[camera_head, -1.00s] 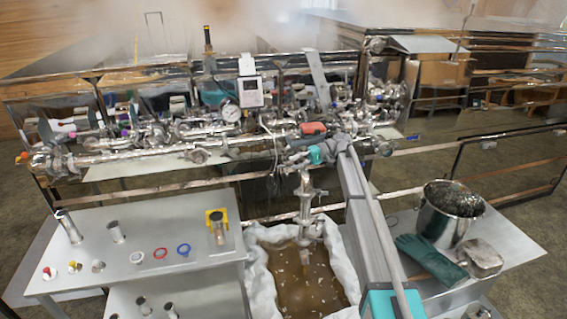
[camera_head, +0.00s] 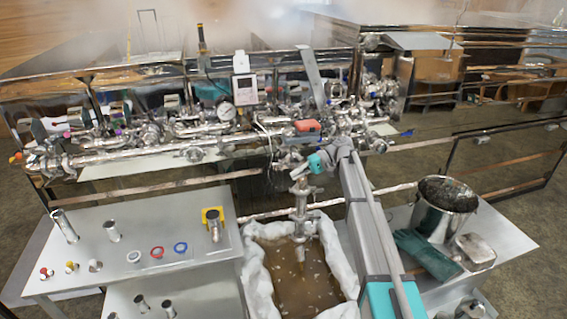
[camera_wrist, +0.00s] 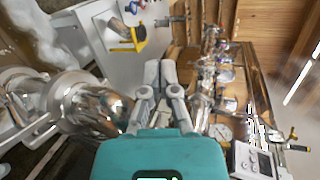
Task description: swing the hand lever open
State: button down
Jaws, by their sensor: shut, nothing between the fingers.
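My gripper (camera_head: 288,163) is in front of the evaporator's pipework, above the draw-off spout (camera_head: 301,200). Its teal wrist shows just to its right. In the wrist view the fingers (camera_wrist: 160,72) are together and empty. A red-handled lever (camera_head: 307,126) sits on the pipework above and behind my gripper, apart from it in the picture. A blue handle (camera_head: 407,132) sticks out at the pipework's right end, and small coloured handles show at its left end. I cannot tell for certain which of these is the hand lever. Shiny metal (camera_wrist: 90,105) lies left of the fingers in the wrist view.
A lined tub (camera_head: 345,270) of brown liquid stands below the spout. The left table (camera_head: 110,275) holds metal cups, coloured rings and a yellow holder (camera_head: 212,214). A steel pot (camera_head: 443,215) and green gloves (camera_head: 425,254) lie at right. A gauge (camera_head: 226,111) and display box (camera_head: 245,89) stand above the pipes.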

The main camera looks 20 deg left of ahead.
jog(key=s+d+f+m+t+h, duration=0.25)
jog(key=s+d+f+h, duration=0.2)
jog(key=s+d, duration=0.55)
jog(key=s+d+f+m+t+h+b, duration=0.1)
jog(key=s+d+f+t+h, duration=0.35)
jog(key=d, duration=0.85)
jog(key=s+d+f+m+t+h, duration=0.25)
jog(key=s+d+f, duration=0.25)
jog(key=s+d, duration=0.6)
jog(key=w+a+r+n+t+h+b, duration=0.25)
jog(key=w+a+n+h, duration=0.2)
jog(key=w+a, duration=0.55)
jog(key=w+a+r+n+t+h+b, duration=0.25)
jog(key=w+a+t+h, duration=0.2)
jog(key=w+a, duration=0.45)
jog(key=a+r+n+t+b, duration=0.1)
jog(key=a+r+n+t, duration=0.2)
jog(key=a, duration=1.1)
jog(key=a+r+n+t+b, duration=0.1)
jog(key=a+r+n+t, duration=0.3)
jog(key=a, duration=1.1)
jog(key=shift+s+r+t, duration=0.15)
jog(key=shift+r+t, duration=0.7)
jog(key=shift+t, duration=0.3)
